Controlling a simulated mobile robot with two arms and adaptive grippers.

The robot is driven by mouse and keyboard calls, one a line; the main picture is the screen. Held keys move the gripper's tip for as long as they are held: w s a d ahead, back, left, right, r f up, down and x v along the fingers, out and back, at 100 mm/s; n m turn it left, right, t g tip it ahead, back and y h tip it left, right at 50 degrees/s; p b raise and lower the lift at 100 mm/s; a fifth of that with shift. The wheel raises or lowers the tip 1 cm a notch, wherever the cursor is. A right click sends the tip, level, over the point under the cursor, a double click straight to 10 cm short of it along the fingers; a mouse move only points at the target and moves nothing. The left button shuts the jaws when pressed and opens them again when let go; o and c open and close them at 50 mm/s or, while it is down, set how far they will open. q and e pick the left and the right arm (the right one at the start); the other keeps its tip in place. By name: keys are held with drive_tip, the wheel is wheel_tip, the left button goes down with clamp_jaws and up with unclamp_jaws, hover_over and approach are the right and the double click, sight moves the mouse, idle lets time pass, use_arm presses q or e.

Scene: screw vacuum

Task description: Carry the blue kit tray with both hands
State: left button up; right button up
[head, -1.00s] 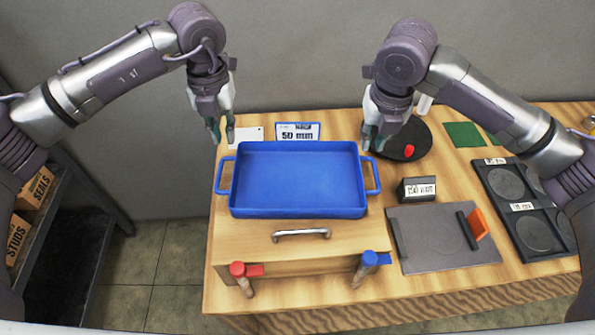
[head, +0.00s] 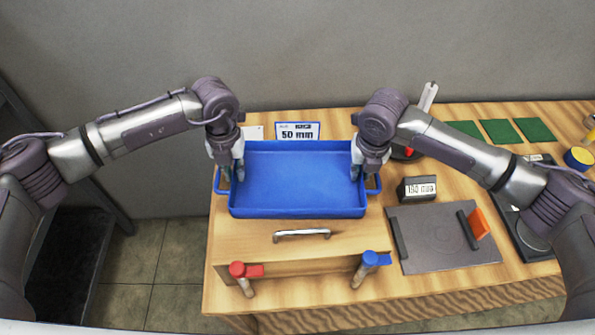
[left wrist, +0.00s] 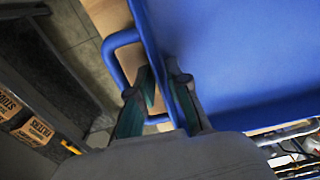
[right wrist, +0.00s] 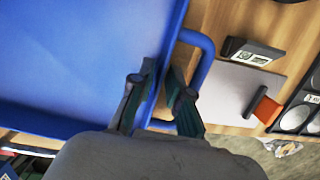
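The blue kit tray (head: 297,210) lies flat on a wooden drawer box, with a loop handle on its left and right sides. My left gripper (head: 228,172) is at the tray's left side, near the left handle (left wrist: 110,58). Its fingers are apart, with the tray's side edge seen between them in the left wrist view. My right gripper (head: 366,174) is at the right side, near the right handle (right wrist: 205,65). Its fingers are also apart, with the tray's edge between them in the right wrist view. I cannot tell whether either gripper touches the tray.
A grey plate (head: 440,240) and a 150 mm block (head: 416,189) are to the right. A 50 mm sign (head: 297,131) stands behind the tray.

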use_arm(q)
clamp_jaws()
use_arm(e)
clamp_jaws()
use_arm(q)
drive_tip(key=shift+r, duration=0.15)
use_arm(e)
drive_tip(key=shift+r, duration=0.15)
